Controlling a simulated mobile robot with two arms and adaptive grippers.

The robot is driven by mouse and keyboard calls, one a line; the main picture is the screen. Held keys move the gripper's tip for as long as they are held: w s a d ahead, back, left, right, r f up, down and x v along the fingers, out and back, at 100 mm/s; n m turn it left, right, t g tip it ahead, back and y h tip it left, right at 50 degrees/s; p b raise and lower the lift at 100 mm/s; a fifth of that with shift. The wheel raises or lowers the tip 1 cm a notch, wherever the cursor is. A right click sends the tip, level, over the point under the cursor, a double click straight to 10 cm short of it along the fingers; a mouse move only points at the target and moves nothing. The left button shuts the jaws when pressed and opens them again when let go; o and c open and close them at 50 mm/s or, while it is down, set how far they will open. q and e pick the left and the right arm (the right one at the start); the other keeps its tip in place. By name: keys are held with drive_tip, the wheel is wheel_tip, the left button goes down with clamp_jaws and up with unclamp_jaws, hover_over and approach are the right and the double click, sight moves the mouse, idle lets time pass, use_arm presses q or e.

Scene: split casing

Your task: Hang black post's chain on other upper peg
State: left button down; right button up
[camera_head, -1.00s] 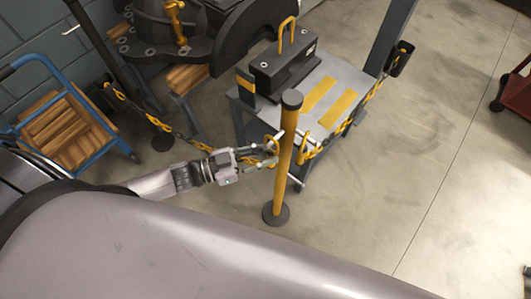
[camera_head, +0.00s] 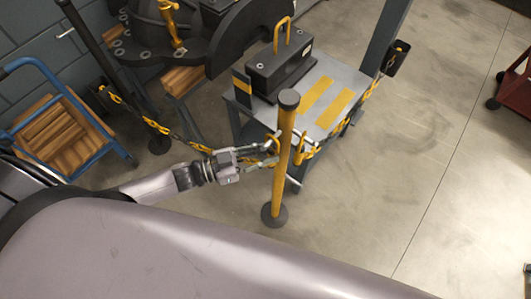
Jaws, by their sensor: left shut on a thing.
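A yellow post (camera_head: 283,165) with a black cap and round base stands upright in the middle, with small light pegs sticking out of its sides. The black post (camera_head: 88,38) stands at the far left. Its yellow and black chain (camera_head: 152,124) sags from it towards the yellow post. My left gripper (camera_head: 262,153) is shut on the chain's end, by a yellow hook (camera_head: 272,142) just left of the yellow post. Another chain (camera_head: 346,128) runs from a yellow hook at the post's right side up to the right. Exact peg contact is too small to tell. My right gripper is out of view.
A grey table (camera_head: 345,75) with yellow stripes and a black block (camera_head: 280,72) stands close behind the yellow post. A blue-framed cart (camera_head: 65,135) with wood is at left. Open floor lies to the right. My own large arm link fills the foreground.

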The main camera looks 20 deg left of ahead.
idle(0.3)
use_arm(q)
drive_tip(key=c, duration=1.4)
unclamp_jaws()
drive_tip(key=shift+o, duration=0.2)
drive_tip(key=shift+a, duration=0.1)
drive_tip(key=v, duration=1.2)
drive_tip(key=w+a+f+n+t+y, duration=0.15)
drive_tip(key=a+f+y, duration=0.25)
drive_tip(key=f, duration=0.5)
drive_tip(key=w+a+f+n+y, duration=0.1)
drive_tip(key=a+f+n+y, duration=0.2)
drive_tip(key=f+y, duration=0.35)
drive_tip(key=s+a+f+n+g+y, duration=0.1)
drive_tip(key=s+f, duration=0.2)
drive_tip(key=f, duration=0.4)
drive_tip(key=s+a+f+n+g+y, duration=0.1)
drive_tip(key=s+a+f+g, duration=0.15)
drive_tip(key=f, duration=0.35)
drive_tip(key=s+d+f+n+g+y, duration=0.1)
drive_tip(key=s+d+f+g, duration=0.2)
drive_tip(key=s+f, duration=0.3)
drive_tip(key=s+d+f+n+g+y, duration=0.1)
drive_tip(key=s+d+f+g, duration=0.3)
drive_tip(key=s, duration=1.2)
wheel_tip(320, 180, down, 4)
drive_tip(key=shift+d+r+g, duration=0.15)
drive_tip(key=shift+d+g, duration=0.15)
drive_tip(key=shift+d, duration=0.8)
